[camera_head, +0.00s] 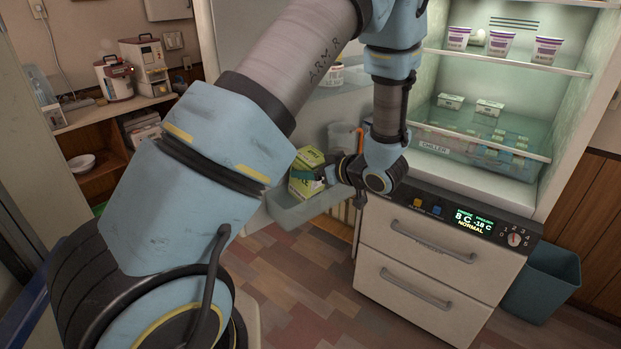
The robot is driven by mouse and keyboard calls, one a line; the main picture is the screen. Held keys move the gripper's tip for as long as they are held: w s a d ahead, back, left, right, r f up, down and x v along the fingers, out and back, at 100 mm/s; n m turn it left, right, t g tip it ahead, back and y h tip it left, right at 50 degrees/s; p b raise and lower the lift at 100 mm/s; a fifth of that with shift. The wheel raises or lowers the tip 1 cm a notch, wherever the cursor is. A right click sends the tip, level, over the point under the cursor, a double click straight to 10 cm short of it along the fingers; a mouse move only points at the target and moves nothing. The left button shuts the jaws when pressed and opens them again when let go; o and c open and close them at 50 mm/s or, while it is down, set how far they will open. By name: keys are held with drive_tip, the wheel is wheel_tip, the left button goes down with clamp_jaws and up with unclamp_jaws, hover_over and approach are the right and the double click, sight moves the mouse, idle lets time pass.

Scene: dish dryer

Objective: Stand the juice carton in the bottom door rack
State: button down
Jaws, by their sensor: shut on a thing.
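The juice carton (301,187) is a green and yellow box in the middle of the head view. My gripper (318,176) is shut on it from the right, and the fingers cover part of its side. The carton looks upright. The bottom door rack (292,213) is a pale, see-through bin on the open fridge door. The carton's lower end is at or just inside the rack; I cannot tell whether it touches the rack floor. My arm hides much of the door and the rack's left part.
The open fridge has cups (500,43) on a shelf and a chiller drawer (478,140) with small boxes. Freezer drawers (430,255) stand below. A blue bin (545,283) is at right. Shelves with appliances (145,65) are at left. Floor in front is clear.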

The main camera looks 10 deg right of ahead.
drive_tip(key=shift+d+f+p, duration=0.1)
drive_tip(key=shift+f+p, duration=0.55)
drive_tip(key=shift+f, duration=1.05)
unclamp_jaws()
drive_tip(key=shift+s, duration=0.1)
drive_tip(key=b+v, duration=0.3)
drive_tip(key=v, duration=0.9)
drive_tip(key=shift+b, duration=0.3)
